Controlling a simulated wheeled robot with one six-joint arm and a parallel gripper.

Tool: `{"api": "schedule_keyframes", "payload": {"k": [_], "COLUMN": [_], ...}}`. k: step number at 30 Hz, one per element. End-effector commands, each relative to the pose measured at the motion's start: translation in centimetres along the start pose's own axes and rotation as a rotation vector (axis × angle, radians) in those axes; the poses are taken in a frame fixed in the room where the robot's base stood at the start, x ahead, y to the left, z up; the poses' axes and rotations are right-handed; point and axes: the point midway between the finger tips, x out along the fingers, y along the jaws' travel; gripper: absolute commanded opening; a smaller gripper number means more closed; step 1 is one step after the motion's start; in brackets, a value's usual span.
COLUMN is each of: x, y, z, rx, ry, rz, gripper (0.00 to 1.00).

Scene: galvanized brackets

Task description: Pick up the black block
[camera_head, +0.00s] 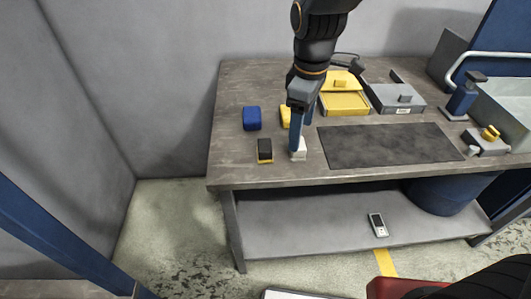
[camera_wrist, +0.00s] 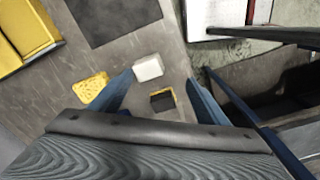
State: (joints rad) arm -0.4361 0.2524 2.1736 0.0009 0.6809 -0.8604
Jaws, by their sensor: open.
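The black block (camera_head: 265,149), with a yellow lower edge, sits near the front left edge of the workbench. In the wrist view the black block (camera_wrist: 162,101) appears between my two blue fingers, nearer the right one. My gripper (camera_head: 302,136) is open and empty, pointing down to the right of the black block in the head view. My gripper (camera_wrist: 160,82) also shows in the wrist view with its fingers wide apart. A white block (camera_head: 300,154) is partly hidden behind a finger; it shows fully in the wrist view (camera_wrist: 148,67).
A blue block (camera_head: 251,118) stands behind the black one. A yellow sponge-like block (camera_head: 285,116) is partly hidden by my gripper. A dark mat (camera_head: 390,145) lies to the right, with a yellow tray (camera_head: 345,104) and grey tray (camera_head: 396,97) behind.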

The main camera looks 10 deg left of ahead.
Motion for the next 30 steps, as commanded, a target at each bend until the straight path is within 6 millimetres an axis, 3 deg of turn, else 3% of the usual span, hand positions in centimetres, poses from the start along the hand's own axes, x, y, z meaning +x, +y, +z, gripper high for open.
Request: {"api": "schedule_keyframes", "payload": {"k": [1,3,8,20,30], "x": [0.6,0.9,1.2,4.5,8.4], "y": [-0.5,-1.1,-2.2,-2.3,-1.9], "z": [-2.6,-5.1,-8.3,-8.7,-8.7], "rx": [-0.126,-0.278,-0.476,-0.511,-0.510], "ry": [-0.004,-0.009,-0.016,-0.018,-0.017], "rz": [-0.007,-0.016,-0.030,-0.034,-0.033], "gripper": [0.69,0.69,0.69,0.69,0.69]}}
